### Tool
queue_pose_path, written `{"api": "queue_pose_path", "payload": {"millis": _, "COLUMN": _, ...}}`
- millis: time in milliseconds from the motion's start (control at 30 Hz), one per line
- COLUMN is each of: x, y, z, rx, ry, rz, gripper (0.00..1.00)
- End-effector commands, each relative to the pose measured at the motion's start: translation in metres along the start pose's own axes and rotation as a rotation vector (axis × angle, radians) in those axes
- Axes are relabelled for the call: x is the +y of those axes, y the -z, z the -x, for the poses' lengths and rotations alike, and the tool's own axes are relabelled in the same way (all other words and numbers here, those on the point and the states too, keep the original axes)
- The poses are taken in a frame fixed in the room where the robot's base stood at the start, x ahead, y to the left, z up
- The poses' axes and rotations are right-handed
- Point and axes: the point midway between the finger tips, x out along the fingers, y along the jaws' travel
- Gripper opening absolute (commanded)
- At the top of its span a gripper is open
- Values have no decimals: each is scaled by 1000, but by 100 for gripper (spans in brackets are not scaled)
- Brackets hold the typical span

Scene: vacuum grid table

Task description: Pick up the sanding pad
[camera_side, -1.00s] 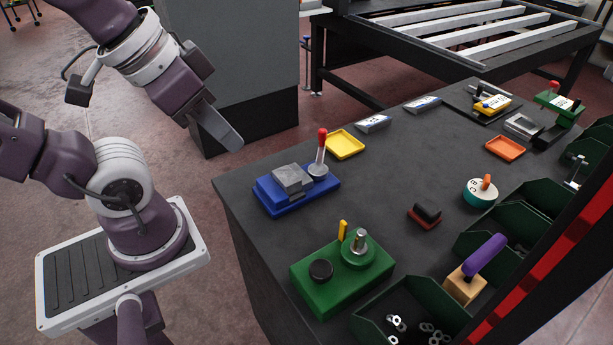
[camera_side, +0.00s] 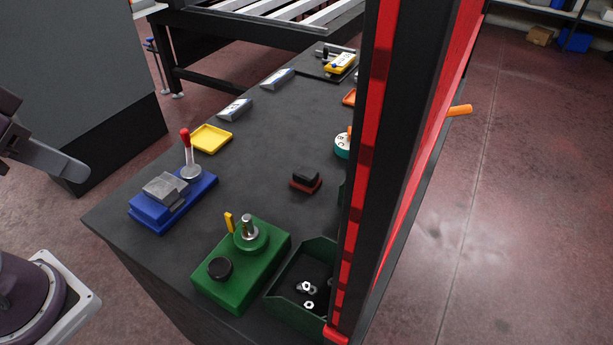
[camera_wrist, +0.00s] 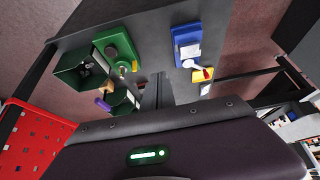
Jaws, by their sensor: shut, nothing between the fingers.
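The likely sanding pad (camera_side: 306,180), a small dark red block with a black top, lies flat on the dark table in the side view. It sits right of the green fixture and left of the red-and-black post. I cannot pick it out clearly in the wrist view. My gripper (camera_side: 78,171) is at the left edge of the side view, shut and empty. It is outside the table's left edge, well apart from the pad, with the blue fixture between them.
A blue fixture (camera_side: 150,214) with a red-knobbed lever and a green fixture (camera_side: 240,281) with a metal peg stand near the front. A yellow tray (camera_side: 211,138) lies behind. A green bin (camera_side: 281,294) holds nuts. The red-and-black post (camera_side: 383,150) hides the table's right side.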

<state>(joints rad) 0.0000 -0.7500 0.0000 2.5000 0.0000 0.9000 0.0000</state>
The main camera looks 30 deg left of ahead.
Motion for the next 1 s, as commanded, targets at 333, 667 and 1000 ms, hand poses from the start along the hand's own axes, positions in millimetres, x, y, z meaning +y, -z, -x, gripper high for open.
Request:
{"api": "queue_pose_path", "payload": {"millis": 333, "x": 0, "y": 0, "z": 0, "rx": 0, "ry": 0, "rz": 0, "gripper": 55}}
{"api": "queue_pose_path", "payload": {"millis": 667, "x": 0, "y": 0, "z": 0, "rx": 0, "ry": 0, "rz": 1, "gripper": 67}}
{"api": "queue_pose_path", "payload": {"millis": 1000, "x": 28, "y": 153, "z": -42, "rx": -262, "ry": -73, "rz": 680, "gripper": 67}}
